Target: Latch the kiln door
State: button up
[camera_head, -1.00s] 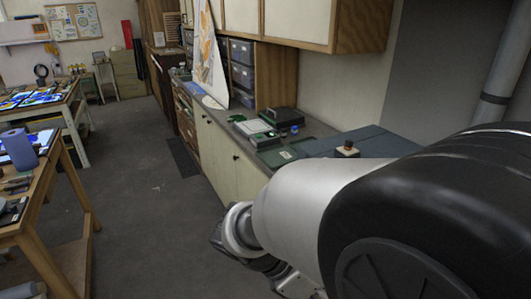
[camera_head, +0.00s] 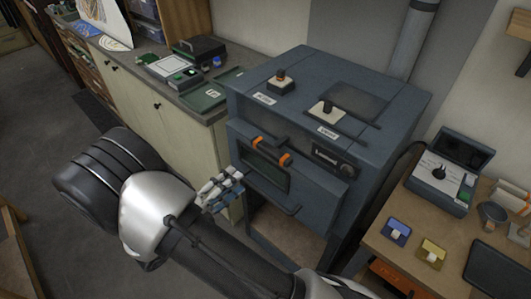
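The kiln (camera_head: 310,85) is a dark blue-grey box on legs, right of centre in the head view. Its front door (camera_head: 315,205) has a dark window (camera_head: 264,170) and orange-marked latch parts (camera_head: 285,160) above it.
Two labelled knobs stand on the kiln top (camera_head: 379,75). A cabinet counter (camera_head: 185,90) with green-topped boxes is at the left. A wooden table (camera_head: 400,265) at the right holds a dark device (camera_head: 441,185), blue and yellow items and a cup (camera_head: 492,214). Grey floor is open at the left.

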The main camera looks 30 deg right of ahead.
aim_at(267, 154)
jog(key=b+x, duration=0.1)
jog(key=x, duration=1.3)
jog(key=shift+w+d+b, duration=0.1)
jog(key=shift+d+b, duration=0.1)
jog(key=shift+b, duration=0.1)
jog(key=shift+c, duration=0.5)
grip_shut()
